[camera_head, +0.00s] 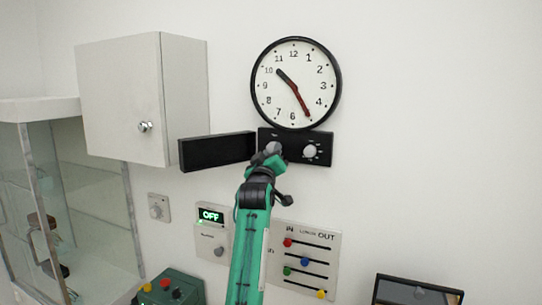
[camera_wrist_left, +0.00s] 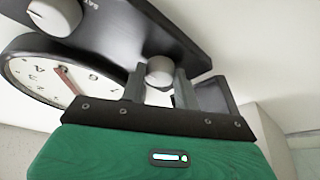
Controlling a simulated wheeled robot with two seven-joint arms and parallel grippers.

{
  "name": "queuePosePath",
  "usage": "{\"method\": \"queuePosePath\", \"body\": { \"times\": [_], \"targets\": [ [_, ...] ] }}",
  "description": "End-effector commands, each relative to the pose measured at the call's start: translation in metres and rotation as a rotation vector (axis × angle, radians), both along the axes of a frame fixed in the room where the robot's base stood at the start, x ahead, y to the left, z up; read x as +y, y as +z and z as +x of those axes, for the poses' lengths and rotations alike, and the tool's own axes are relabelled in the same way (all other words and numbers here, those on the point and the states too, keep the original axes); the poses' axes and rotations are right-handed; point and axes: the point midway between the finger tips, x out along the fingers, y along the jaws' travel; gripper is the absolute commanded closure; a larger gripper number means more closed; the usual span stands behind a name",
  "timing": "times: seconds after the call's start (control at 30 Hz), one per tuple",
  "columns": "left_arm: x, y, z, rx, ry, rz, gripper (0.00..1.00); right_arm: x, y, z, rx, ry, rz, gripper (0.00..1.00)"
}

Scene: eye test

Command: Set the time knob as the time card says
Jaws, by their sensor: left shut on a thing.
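A black panel (camera_head: 325,146) with round knobs is on the wall under a round clock (camera_head: 254,88). My left gripper (camera_head: 271,151) is at the panel's left knob, shut on that grey knob (camera_wrist_left: 159,70) in the left wrist view. The right knob (camera_head: 309,151) has white marks around it, and a knob (camera_wrist_left: 55,14) also shows apart from my fingers in the wrist view. Panel lettering is too small to read. The clock's dark hand points between 10 and 11, its red hand near 5. I cannot make out a time card. My right gripper is out of view.
A dark blank panel (camera_head: 217,151) is left of the knobs. A white cabinet (camera_head: 120,100) and glass case (camera_head: 100,220) stand left. Below are an OFF display (camera_head: 210,215), a slider board (camera_head: 325,262) and a green button box (camera_head: 185,287).

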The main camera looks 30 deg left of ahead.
Motion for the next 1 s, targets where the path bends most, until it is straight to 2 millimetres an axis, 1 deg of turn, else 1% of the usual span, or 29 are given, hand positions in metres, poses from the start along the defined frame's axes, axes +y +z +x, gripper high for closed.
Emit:
{"method": "queuePosePath", "body": {
  "times": [0.37,0.4,0.5,0.83,0.93,1.0],
  "targets": [
    [0.000,0.000,0.000,-0.001,0.000,-0.006,0.91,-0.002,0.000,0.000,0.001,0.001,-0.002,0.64],
    [0.000,0.000,0.000,0.000,0.000,-0.005,0.65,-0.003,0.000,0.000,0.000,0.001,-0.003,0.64],
    [0.000,0.000,0.000,0.000,0.000,-0.005,0.47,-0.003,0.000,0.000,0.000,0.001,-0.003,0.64],
    [0.000,-0.001,-0.002,-0.001,0.000,-0.005,0.47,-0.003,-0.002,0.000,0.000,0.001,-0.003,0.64],
    [-0.003,-0.006,-0.008,0.000,0.000,-0.005,0.47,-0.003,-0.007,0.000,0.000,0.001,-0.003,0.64],
    [-0.005,-0.010,-0.016,-0.002,0.000,-0.005,0.47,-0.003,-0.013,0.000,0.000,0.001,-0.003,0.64]
  ]
}}
